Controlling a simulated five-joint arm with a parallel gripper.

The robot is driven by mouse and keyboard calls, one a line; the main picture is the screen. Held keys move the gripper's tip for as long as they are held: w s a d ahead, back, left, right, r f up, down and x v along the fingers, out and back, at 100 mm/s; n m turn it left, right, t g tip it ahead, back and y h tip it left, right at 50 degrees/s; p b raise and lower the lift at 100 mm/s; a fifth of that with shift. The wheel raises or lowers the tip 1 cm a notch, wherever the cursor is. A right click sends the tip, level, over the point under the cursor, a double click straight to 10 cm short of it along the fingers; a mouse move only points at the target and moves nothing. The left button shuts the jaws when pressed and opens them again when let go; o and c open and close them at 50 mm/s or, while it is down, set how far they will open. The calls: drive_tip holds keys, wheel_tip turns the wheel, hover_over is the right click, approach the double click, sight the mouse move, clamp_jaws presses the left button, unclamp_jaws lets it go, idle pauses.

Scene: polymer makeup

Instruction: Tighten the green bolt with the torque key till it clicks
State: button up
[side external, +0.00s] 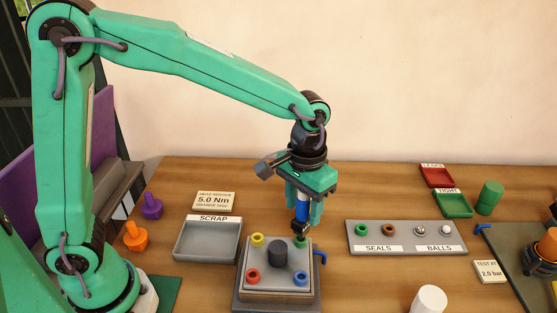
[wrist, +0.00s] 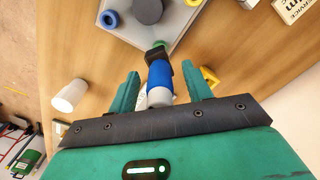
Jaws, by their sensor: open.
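The torque key (side external: 302,207), with a blue grip and a dark lower end, stands about upright over the green bolt (side external: 300,241) at the back right corner of the grey block (side external: 276,290). The key's dark end meets or nearly meets the bolt; I cannot tell if it is seated. My gripper (side external: 304,218) points down around the key. In the wrist view my gripper (wrist: 161,78) is open, with a gap on each side of the key (wrist: 159,73). The green bolt (wrist: 158,44) shows just past the key's dark end, partly hidden.
Yellow (side external: 257,239), red (side external: 253,275) and blue (side external: 300,278) bolts surround a dark cylinder (side external: 277,252) on the block. The scrap tray (side external: 207,252) stands left, the seals and balls tray (side external: 400,247) right. A white cylinder (side external: 429,300) stands in front. Bare table lies between.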

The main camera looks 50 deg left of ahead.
drive_tip(key=shift+f, duration=0.25)
clamp_jaws()
drive_tip(key=shift+r, duration=0.8)
idle(0.8)
drive_tip(key=shift+r, duration=1.3)
